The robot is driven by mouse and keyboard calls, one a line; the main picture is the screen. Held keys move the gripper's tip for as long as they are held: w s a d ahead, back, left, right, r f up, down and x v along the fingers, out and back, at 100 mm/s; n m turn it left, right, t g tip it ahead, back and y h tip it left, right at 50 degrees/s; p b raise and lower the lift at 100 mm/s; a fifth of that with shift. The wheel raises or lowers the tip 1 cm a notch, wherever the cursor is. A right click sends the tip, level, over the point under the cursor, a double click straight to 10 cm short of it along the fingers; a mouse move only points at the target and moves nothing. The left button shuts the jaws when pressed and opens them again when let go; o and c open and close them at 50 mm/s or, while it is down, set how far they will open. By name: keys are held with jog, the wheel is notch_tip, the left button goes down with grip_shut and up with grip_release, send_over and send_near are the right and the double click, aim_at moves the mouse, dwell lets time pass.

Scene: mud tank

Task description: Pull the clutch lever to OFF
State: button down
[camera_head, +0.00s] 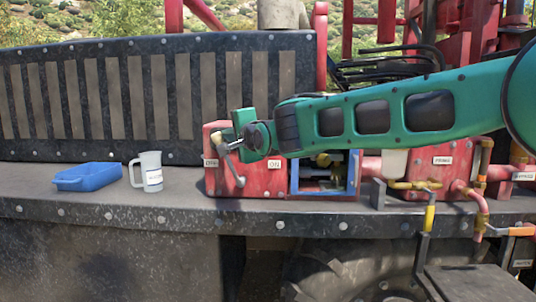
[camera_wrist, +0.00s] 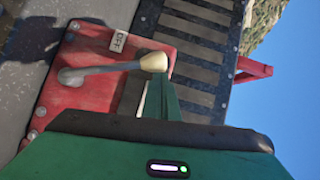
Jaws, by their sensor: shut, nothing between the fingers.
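The clutch lever (camera_wrist: 105,70) is a grey bar with a pale tan knob (camera_wrist: 153,62), on the front of a red box (camera_wrist: 95,93). In the head view the lever (camera_head: 231,164) runs up and slightly left from its low pivot. The OFF label (camera_head: 211,162) is left of it and the ON label (camera_head: 274,163) is right. My gripper (camera_wrist: 160,98) is shut and empty, with its green fingers right beside the knob. I cannot tell if they touch it. In the head view my gripper (camera_head: 230,136) is at the box's upper left, its fingertips partly hidden.
A blue tray (camera_head: 90,177) and a white jug (camera_head: 150,172) stand on the dark ledge (camera_head: 120,200) to the left. A blue-framed opening (camera_head: 352,175) is right of the lever. Red pipes and a box labelled PRIMG (camera_head: 440,172) are farther right. A slatted dark wall (camera_head: 120,95) rises behind.

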jog(key=shift+a+f, duration=0.1)
jog(key=shift+a, duration=0.9)
jog(key=shift+s+a+f, duration=0.1)
jog(key=shift+a, duration=0.1)
jog(key=s+d+r, duration=0.4)
jog(key=s+d, duration=0.4)
jog(key=s, duration=0.1)
jog(key=shift+s+d+r, duration=0.2)
jog(key=shift+d+r, duration=0.05)
jog(key=shift+r, duration=0.1)
